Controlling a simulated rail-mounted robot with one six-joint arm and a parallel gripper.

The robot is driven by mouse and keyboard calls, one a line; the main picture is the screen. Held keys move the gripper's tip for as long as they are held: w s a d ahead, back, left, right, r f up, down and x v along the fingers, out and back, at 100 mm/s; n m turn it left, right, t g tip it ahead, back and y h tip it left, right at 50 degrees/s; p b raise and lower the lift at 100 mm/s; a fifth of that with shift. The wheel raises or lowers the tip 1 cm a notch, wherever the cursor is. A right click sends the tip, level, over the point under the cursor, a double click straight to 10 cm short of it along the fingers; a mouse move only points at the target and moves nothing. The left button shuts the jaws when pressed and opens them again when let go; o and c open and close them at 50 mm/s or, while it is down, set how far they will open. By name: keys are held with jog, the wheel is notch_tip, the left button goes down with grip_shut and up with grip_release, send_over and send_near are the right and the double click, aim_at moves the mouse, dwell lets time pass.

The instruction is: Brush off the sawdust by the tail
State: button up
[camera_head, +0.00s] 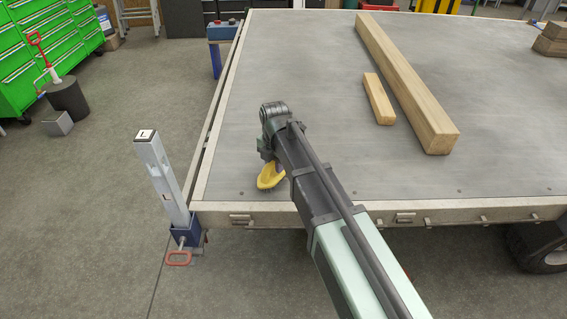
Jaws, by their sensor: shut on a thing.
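My arm reaches in from the bottom right over the near left corner of the trailer bed (300,125). My gripper (277,165) points down there and is mostly hidden behind my own arm. It is shut on a yellow thing (268,180), which looks like a brush and sits at or just above the bed near its front edge. I cannot tell whether it touches the bed. I cannot make out any sawdust on the grey bed; some of the surface is hidden by my arm.
A long timber beam (405,85) and a short wood block (378,100) lie on the bed to the right. A grey post (162,180) with a red handle (178,258) stands at the near left corner. The bed's left part is clear.

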jog(key=shift+w+d+f, duration=0.1)
jog(key=shift+w, duration=1.35)
jog(key=shift+s+d, duration=0.15)
jog(key=shift+d, duration=3.75)
jog(key=shift+d, duration=3.75)
jog(key=shift+c, duration=0.3)
jog(key=shift+a, duration=1.95)
jog(key=shift+a+f, duration=0.1)
jog(key=shift+a, duration=5.6)
grip_shut()
notch_tip(320, 180, up, 6)
jog(key=p, duration=0.5)
jog(key=shift+p, duration=0.3)
